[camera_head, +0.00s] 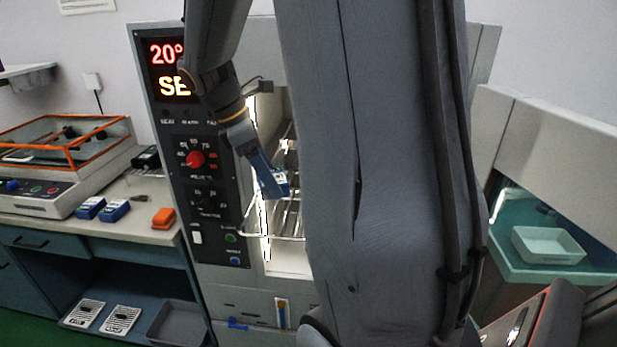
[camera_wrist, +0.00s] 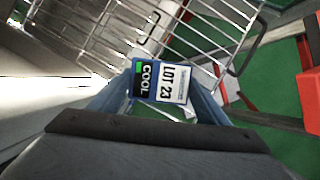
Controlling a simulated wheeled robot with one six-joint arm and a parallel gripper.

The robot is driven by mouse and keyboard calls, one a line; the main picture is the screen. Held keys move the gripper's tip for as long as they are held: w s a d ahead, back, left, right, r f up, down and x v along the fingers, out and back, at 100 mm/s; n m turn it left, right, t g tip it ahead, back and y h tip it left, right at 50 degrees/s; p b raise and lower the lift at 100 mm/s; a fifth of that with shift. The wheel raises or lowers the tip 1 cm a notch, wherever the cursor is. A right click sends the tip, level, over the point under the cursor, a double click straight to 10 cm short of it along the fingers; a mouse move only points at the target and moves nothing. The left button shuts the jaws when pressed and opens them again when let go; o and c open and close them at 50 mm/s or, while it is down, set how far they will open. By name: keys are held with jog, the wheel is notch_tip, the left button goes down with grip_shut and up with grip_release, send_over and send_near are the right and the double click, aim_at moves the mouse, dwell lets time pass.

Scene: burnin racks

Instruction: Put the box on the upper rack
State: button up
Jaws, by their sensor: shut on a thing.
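A small blue box with a white label reading "COOL" and "LOT 23" (camera_wrist: 161,82) is between the fingers of my gripper (camera_wrist: 160,100) in the wrist view. In the head view the box (camera_head: 276,184) is at the opening of the burn-in oven (camera_head: 215,180), held by my gripper (camera_head: 268,180). A wire rack (camera_head: 286,222) shows inside the oven, just below and beside the box. In the wrist view wire racks (camera_wrist: 110,35) lie beyond the box. I cannot tell whether the box touches a rack. My arm hides much of the oven's opening.
Two blue boxes (camera_head: 103,208) and an orange one (camera_head: 164,218) lie on the left bench. An orange-edged clear-lidded machine (camera_head: 60,150) stands behind them. A pale tray (camera_head: 548,245) sits on a teal surface there.

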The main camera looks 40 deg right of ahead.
aim_at(284, 173)
jog(key=s+d, duration=0.1)
jog(key=d, duration=0.1)
jog(key=s+d+p, duration=0.1)
jog(key=d, duration=0.1)
jog(key=s+d+p, duration=0.1)
jog(key=d, duration=0.1)
jog(key=shift+s+d, duration=0.2)
jog(key=shift+d, duration=0.05)
jog(key=shift+s+d, duration=0.2)
jog(key=shift+d, duration=0.2)
jog(key=shift+f+p, duration=0.6)
jog(key=shift+f, duration=1.15)
jog(key=shift+f, duration=0.15)
jog(key=o, duration=1.2)
jog(key=b+v, duration=0.2)
jog(key=v, duration=1)
jog(key=shift+w+b, duration=0.1)
jog(key=shift+b, duration=0.2)
